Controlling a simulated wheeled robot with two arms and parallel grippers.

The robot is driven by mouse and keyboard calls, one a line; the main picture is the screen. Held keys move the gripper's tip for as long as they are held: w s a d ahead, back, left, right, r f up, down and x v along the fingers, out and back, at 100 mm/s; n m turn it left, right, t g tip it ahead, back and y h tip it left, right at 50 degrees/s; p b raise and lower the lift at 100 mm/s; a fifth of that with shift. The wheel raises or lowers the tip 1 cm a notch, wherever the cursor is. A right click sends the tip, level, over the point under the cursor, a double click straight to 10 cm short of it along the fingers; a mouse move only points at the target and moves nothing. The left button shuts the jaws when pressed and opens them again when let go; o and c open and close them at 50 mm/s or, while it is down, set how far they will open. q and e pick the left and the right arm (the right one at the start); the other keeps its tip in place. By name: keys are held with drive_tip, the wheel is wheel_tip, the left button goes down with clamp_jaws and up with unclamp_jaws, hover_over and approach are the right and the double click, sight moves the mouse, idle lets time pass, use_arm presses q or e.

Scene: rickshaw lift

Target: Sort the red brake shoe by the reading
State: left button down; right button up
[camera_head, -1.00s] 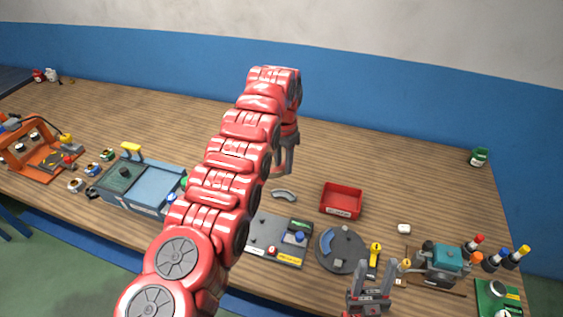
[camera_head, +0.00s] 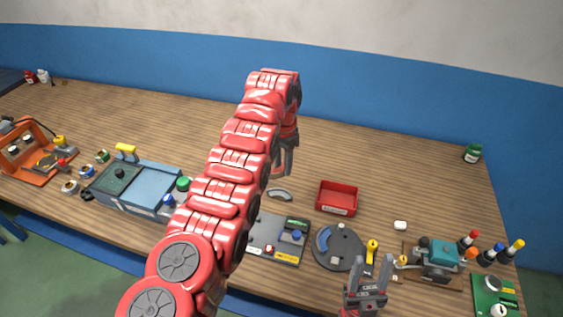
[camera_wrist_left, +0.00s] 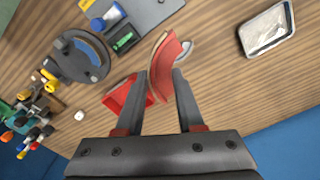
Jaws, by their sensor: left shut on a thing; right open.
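The red brake shoe (camera_wrist_left: 163,72), a curved piece, is held between the fingers of my left gripper (camera_wrist_left: 160,80) in the left wrist view. In the head view my left gripper (camera_head: 287,160) is above the table, behind the red bin's left side; the shoe is hidden there. The red bin (camera_head: 336,210) stands on the table and also shows in the left wrist view (camera_wrist_left: 116,97). A gauge plate (camera_head: 262,229) has a small green display (camera_head: 297,224), too small to read. My right gripper (camera_head: 366,290) is open and empty at the front edge.
A grey curved shoe (camera_head: 280,194) lies on the table. A round plate (camera_head: 345,258) carries a blue shoe (camera_head: 322,238). A metal tray (camera_wrist_left: 267,30) shows in the left wrist view. A blue-grey box (camera_head: 152,187) stands left. The back of the table is mostly clear.

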use_arm(q)
drive_tip(key=shift+d+f+m, duration=0.15)
drive_tip(key=shift+d+m, duration=0.15)
drive_tip(key=shift+d, duration=0.2)
drive_tip(key=shift+w+d, duration=0.1)
drive_tip(key=shift+d, duration=0.1)
drive_tip(key=shift+d+f, duration=0.2)
drive_tip(key=shift+d, duration=0.15)
drive_tip(key=shift+m, duration=0.3)
drive_tip(key=shift+d, duration=0.1)
drive_tip(key=shift+s+d, duration=0.2)
drive_tip(key=shift+d, duration=0.05)
